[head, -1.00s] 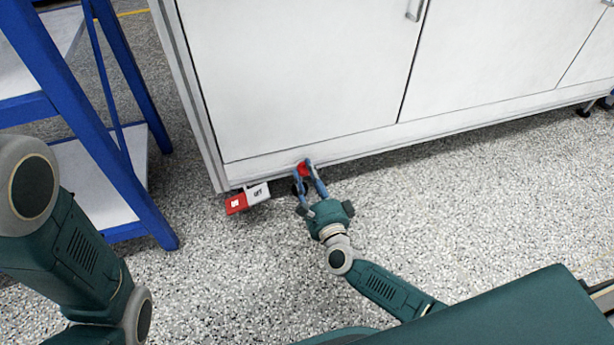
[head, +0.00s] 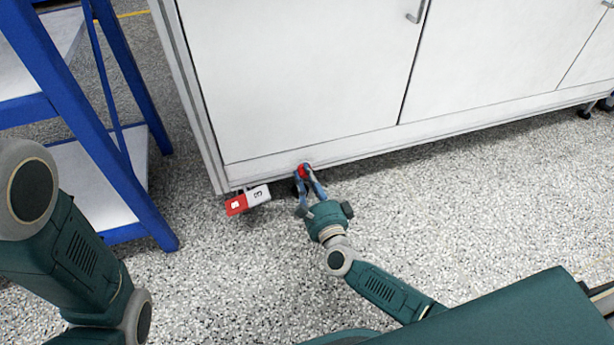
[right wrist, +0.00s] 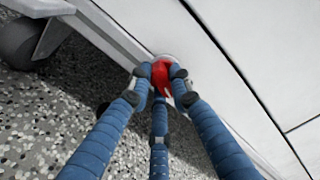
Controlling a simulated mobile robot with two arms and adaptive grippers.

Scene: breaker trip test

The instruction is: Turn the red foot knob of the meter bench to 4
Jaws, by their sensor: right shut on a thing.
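The red foot knob (head: 303,170) sits low on the front of the white meter bench (head: 300,80), near its left end. My right gripper (head: 307,178) is shut on the knob. In the right wrist view the red knob (right wrist: 161,72) shows between the blue fingers (right wrist: 160,78). A small red and white sign (head: 248,199) by the bench foot, left of the knob, shows a "3" on its white part. The text on its red part is too small to read surely. My left arm shows at the left, but its gripper is out of view.
A blue-framed rack (head: 100,130) with pale shelves stands left of the bench. A dark caster wheel (right wrist: 22,42) shows under the bench in the right wrist view. The speckled floor (head: 470,180) in front of the bench is clear to the right.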

